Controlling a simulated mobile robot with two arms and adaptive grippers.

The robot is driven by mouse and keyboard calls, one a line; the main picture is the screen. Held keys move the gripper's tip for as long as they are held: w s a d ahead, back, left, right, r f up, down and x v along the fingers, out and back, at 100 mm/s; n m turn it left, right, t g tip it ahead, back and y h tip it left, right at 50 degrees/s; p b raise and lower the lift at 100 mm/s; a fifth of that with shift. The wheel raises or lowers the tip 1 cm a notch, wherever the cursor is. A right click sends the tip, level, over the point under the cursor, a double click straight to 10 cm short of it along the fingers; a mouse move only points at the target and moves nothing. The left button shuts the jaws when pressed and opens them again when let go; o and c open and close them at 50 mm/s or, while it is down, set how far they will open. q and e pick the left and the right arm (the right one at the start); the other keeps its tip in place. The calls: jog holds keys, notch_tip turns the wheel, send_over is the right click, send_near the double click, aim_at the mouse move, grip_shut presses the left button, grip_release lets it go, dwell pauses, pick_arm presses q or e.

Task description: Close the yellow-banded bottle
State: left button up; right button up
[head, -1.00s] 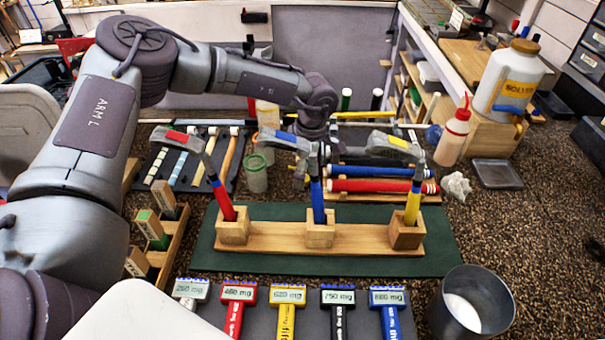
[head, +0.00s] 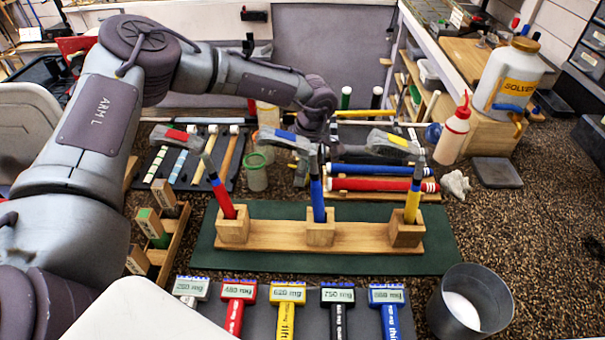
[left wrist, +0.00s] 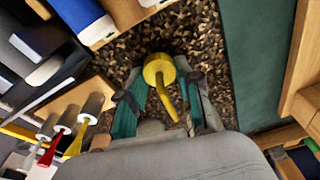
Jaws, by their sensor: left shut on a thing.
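In the left wrist view my left gripper (left wrist: 163,95) is shut on a yellow round cap with a thin curved spout (left wrist: 158,70). Its two fingers sit on either side of the cap. What is under the cap is hidden, so I cannot tell whether it sits on a bottle. In the head view this gripper is mostly hidden behind the hammer heads. A clear bottle with a green ring (head: 256,174) stands left of it. A pale, yellowish bottle (head: 267,116) stands behind, partly covered by my arm. I cannot make out a yellow band. My right gripper is not in view.
Three upright hammers in a wooden stand (head: 275,237) on a green mat (head: 440,235) stand in front of my gripper. A red-topped wash bottle (head: 453,133) and a white solvent jug (head: 507,80) are at right. Red and blue handles (head: 380,185) lie close by.

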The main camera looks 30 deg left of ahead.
pick_arm(q)
jog(key=shift+r, duration=0.1)
jog(key=shift+r+b, duration=0.3)
jog(key=shift+r, duration=0.3)
notch_tip(320, 180, up, 3)
jog(key=shift+w+f+b, duration=0.1)
jog(key=shift+f+b, duration=0.1)
jog(key=shift+b, duration=0.3)
jog(key=s+a+r+b, duration=0.2)
jog(key=s+a+r, duration=0.2)
jog(key=a+r, duration=0.3)
jog(key=a, duration=0.4)
jog(key=shift+s, duration=0.2)
